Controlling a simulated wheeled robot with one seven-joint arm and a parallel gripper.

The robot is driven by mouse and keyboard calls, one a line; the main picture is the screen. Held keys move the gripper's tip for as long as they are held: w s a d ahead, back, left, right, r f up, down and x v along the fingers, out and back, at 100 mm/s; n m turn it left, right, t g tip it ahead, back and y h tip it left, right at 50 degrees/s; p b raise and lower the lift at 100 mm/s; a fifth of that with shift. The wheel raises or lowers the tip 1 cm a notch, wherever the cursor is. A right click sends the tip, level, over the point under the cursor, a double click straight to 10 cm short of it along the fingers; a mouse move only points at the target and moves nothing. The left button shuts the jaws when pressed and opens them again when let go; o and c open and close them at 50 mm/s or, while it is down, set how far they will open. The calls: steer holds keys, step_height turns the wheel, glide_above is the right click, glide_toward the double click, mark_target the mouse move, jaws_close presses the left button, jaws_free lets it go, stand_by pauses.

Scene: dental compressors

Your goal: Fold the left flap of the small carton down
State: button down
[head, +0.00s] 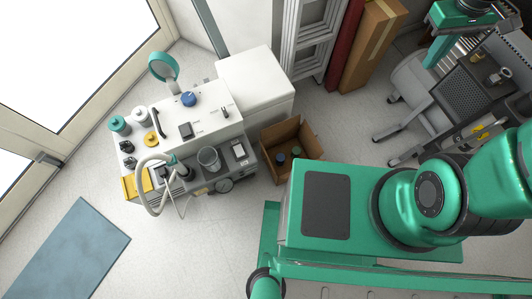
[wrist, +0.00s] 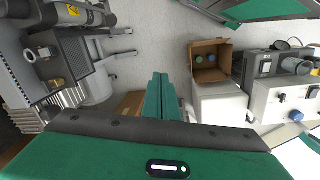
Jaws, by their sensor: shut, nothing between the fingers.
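The small carton (head: 284,132) stands open on the floor in the head view, beside the grey equipment cart. Two round-topped items, one blue (head: 281,157) and one green (head: 296,150), are inside it. In the wrist view the carton (wrist: 209,75) is right of centre with its opening facing the camera. Its flaps are small in both views, and I cannot tell the angle of each one. My gripper (wrist: 160,78) shows in the wrist view, its green fingers together and empty. It is apart from the carton, to its left in that picture.
A cart with bottles and hoses (head: 200,165) and a white cabinet (head: 255,78) stand near the carton. A tall taped box (head: 372,45) leans at the back. A blue mat (head: 70,255) lies on open floor at the left.

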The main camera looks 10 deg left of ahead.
steer(key=w+a+f+n, duration=0.4)
steer(key=a+f+n, duration=0.2)
steer(key=a+f, duration=0.55)
steer(key=w+a+f+n, duration=0.5)
steer(key=a+f+n, duration=0.1)
steer(key=a+f, duration=0.55)
steer(key=n+y, duration=0.2)
steer(key=n, duration=0.8)
glide_above(265, 159)
step_height(265, 159, down, 29)
steer(key=shift+m+g, duration=0.3)
steer(key=f, duration=0.9)
steer(key=shift+a+f, duration=0.25)
